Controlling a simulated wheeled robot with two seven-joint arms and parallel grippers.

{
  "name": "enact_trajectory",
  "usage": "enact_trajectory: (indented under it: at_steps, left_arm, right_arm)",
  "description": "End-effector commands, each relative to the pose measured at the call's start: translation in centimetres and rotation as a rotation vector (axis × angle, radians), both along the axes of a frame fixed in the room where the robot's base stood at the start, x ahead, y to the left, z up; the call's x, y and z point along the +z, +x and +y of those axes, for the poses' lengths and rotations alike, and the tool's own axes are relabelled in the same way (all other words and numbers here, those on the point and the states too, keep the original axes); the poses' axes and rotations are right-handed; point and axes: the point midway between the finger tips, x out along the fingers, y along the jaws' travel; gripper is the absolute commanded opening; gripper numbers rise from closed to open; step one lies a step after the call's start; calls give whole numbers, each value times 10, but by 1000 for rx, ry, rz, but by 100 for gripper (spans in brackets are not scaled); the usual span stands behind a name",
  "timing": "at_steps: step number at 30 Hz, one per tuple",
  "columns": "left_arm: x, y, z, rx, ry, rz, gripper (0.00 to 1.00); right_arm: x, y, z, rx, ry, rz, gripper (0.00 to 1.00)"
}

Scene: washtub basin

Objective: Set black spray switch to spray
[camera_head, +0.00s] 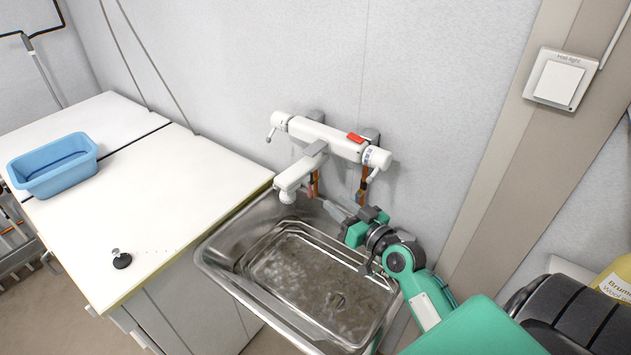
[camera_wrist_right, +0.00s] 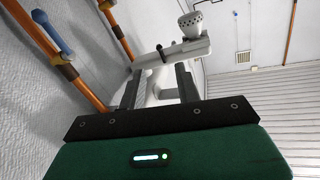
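The white wall faucet (camera_head: 325,138) is mounted above the steel basin, with its spout (camera_head: 300,172) reaching out over it. In the right wrist view the spout ends in a perforated spray head (camera_wrist_right: 190,22). A small dark piece (camera_wrist_right: 160,52) sticks out from the side of the spout and looks like the black spray switch; its setting cannot be told. My right gripper (camera_head: 333,209) is below and to the right of the spout. In the wrist view its two fingers (camera_wrist_right: 160,76) are apart, with pale faucet parts beyond them. No held object shows. My left gripper is not in view.
The steel basin (camera_head: 221,244) lies under the faucet. Copper pipes (camera_wrist_right: 52,58) with a blue handle (camera_wrist_right: 53,32) run along the wall near my right gripper. A white counter (camera_head: 160,195) at left holds a blue tub (camera_head: 60,178) and a black stopper (camera_head: 122,261).

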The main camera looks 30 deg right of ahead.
Motion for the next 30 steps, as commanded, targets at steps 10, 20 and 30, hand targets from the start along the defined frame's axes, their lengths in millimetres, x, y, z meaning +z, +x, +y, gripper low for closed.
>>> enact_trajectory:
  at_steps: [10,20,30]
  left_arm:
    - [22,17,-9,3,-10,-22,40]
    - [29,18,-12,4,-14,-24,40]
    - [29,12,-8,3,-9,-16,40]
  right_arm:
    - [3,59,8,0,3,-1,33]
    - [1,90,11,0,0,0,33]
    - [0,93,12,0,0,0,31]
